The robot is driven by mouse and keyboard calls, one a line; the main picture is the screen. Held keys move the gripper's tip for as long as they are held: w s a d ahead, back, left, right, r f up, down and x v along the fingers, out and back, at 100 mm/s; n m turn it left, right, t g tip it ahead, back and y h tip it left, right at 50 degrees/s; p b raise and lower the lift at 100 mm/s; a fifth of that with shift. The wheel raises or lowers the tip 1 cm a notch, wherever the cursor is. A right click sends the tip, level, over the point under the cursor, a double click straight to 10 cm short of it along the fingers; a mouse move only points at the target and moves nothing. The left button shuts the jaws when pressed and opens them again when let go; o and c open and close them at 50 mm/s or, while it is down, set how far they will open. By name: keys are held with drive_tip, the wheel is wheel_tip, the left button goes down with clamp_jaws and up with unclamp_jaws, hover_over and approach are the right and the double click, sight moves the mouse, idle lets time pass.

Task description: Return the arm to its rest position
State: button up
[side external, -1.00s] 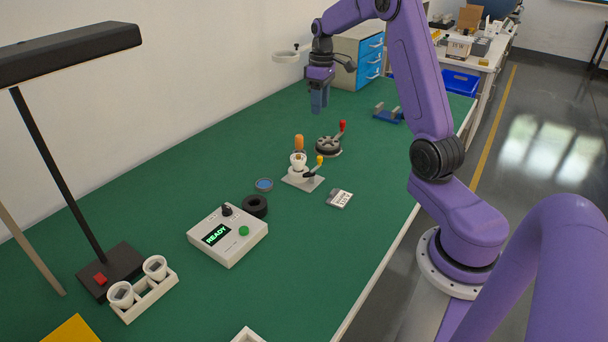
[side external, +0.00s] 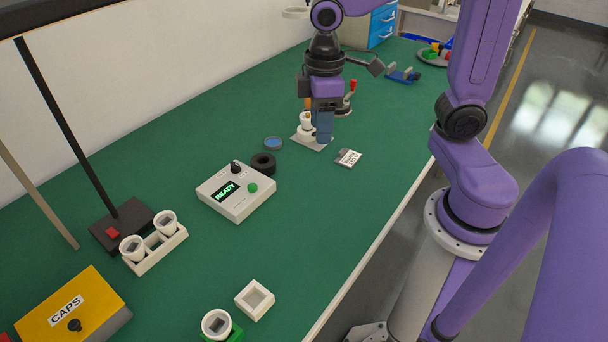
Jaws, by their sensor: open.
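My purple arm comes down from the top of the view. My gripper (side external: 322,136) points straight down over the green bench. Its blue-grey fingers are seen nearly edge-on, with no object visible in them. They overlap the right side of a small white fixture (side external: 304,138) with a white cup (side external: 306,122) on it. I cannot tell whether the fingers touch the fixture. An orange piece (side external: 307,103) shows behind the cup. The fixture's lever is hidden by the fingers.
A white READY box (side external: 232,204), black ring (side external: 263,164), blue disc (side external: 273,143) and labelled card (side external: 348,158) lie nearby. A red-knobbed lever (side external: 352,87) stands behind. A lamp stand (side external: 75,135) and cup rack (side external: 162,254) are left.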

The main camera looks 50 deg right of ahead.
drive_tip(key=s+f+n, duration=0.2)
drive_tip(key=s+n, duration=0.1)
drive_tip(key=s, duration=1.1)
drive_tip(key=shift+a, duration=0.3)
